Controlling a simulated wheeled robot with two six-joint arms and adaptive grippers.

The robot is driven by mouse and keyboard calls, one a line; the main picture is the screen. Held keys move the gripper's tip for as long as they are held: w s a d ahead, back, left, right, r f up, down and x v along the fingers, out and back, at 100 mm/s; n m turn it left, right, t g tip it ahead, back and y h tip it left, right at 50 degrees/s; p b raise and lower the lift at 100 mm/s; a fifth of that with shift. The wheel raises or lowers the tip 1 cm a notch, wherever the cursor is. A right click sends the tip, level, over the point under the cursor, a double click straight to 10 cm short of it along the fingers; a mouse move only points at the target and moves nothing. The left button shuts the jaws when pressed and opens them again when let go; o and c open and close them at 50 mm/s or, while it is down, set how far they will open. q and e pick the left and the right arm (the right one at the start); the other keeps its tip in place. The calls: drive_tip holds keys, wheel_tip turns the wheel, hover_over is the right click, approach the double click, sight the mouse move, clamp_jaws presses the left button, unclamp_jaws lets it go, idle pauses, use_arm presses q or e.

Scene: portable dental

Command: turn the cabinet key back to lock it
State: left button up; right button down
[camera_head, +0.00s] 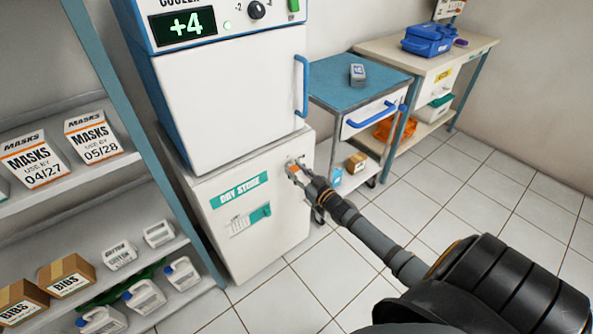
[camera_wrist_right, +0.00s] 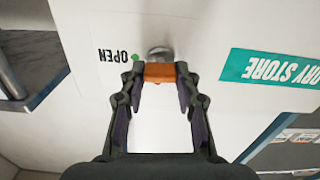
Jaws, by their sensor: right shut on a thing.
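The cabinet is the white lower unit (camera_head: 235,235) with a green "DRY STORE" label, under the cooler. Its lock (camera_wrist_right: 160,54) is a round silver cylinder near the door's upper right corner in the head view. The orange key (camera_wrist_right: 160,73) sits at the lock, its bow lying crosswise in the wrist view. My right gripper (camera_wrist_right: 160,78) is shut on the key, one finger at each end of the bow. In the head view my right gripper (camera_head: 297,172) reaches the door and mostly hides the key. A green dot and the word "OPEN" (camera_wrist_right: 114,56) are beside the lock. My left gripper is out of view.
The cooler (camera_head: 225,100) with a blue handle stands on the cabinet. A blue-topped trolley (camera_head: 345,82) is close on the right, a desk beyond it. A shelf of boxes and bottles (camera_head: 60,185) stands at the left. The tiled floor in front is clear.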

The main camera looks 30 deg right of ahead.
drive_tip(key=n+p, duration=0.2)
drive_tip(key=n, duration=0.2)
drive_tip(key=shift+r, duration=0.1)
drive_tip(key=n+p, duration=0.1)
drive_tip(key=n, duration=0.3)
drive_tip(key=shift+a+n, duration=0.15)
drive_tip(key=shift+n, duration=0.15)
drive_tip(key=n, duration=0.3)
drive_tip(key=shift+f+n, duration=0.25)
drive_tip(key=shift+n, duration=0.05)
drive_tip(key=n, duration=0.3)
drive_tip(key=shift+n+p, duration=0.3)
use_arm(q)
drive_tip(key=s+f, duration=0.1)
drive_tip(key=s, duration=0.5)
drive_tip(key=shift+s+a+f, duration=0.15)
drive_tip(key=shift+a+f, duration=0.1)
use_arm(e)
drive_tip(key=shift+n, duration=0.7)
drive_tip(key=shift+f, duration=0.1)
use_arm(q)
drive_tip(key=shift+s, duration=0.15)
